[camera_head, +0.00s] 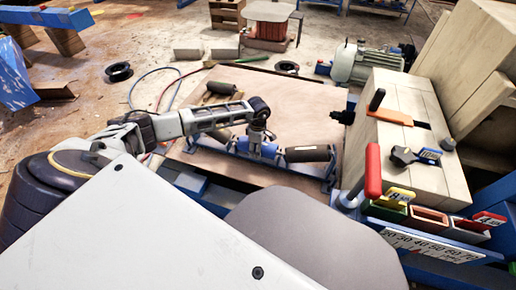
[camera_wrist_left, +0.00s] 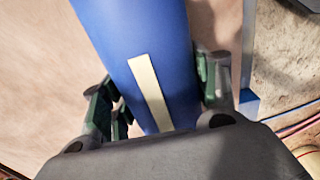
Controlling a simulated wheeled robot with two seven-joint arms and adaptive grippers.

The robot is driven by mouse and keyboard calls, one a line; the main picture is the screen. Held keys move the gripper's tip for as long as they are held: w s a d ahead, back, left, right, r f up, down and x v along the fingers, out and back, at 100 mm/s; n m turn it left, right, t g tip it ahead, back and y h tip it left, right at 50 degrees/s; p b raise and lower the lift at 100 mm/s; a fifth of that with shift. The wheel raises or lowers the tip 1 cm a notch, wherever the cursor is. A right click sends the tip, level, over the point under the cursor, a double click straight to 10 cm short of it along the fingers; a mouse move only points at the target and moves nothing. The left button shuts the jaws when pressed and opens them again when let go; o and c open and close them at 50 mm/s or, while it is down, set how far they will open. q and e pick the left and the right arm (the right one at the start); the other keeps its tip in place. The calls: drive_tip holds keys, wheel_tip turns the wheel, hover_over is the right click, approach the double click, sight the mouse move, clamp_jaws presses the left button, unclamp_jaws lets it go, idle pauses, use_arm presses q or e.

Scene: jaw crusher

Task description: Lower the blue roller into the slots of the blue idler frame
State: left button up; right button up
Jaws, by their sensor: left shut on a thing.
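The blue roller (camera_wrist_left: 150,60), with a cream strip on it, lies between the green-padded fingers of my left gripper (camera_wrist_left: 158,100) in the left wrist view. In the head view my left gripper (camera_head: 259,146) points down over the middle of the blue idler frame (camera_head: 238,160). The gripper is shut on the blue roller, and the arm partly hides both roller and frame. A dark roller (camera_head: 308,153) sits at the frame's right side. I cannot tell whether the blue roller's ends touch the slots. My right gripper is not in view.
The frame stands on a brown board (camera_head: 295,105). A loose dark roller (camera_head: 221,88) lies behind it. A pale block machine (camera_head: 385,150) with a red handle (camera_head: 373,172) stands to the right. A grey motor (camera_head: 355,63) is behind. Cables lie left of the board.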

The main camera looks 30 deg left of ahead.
use_arm(q)
drive_tip(key=shift+w+f+b, duration=0.1)
drive_tip(key=shift+f+b, duration=0.35)
drive_tip(key=shift+f, duration=0.15)
idle(0.4)
drive_tip(key=o, duration=1.6)
drive_tip(key=shift+o, duration=0.9)
drive_tip(key=shift+f, duration=0.1)
drive_tip(key=shift+r, duration=0.65)
wheel_tip(320, 180, up, 11)
drive_tip(key=shift+f, duration=0.1)
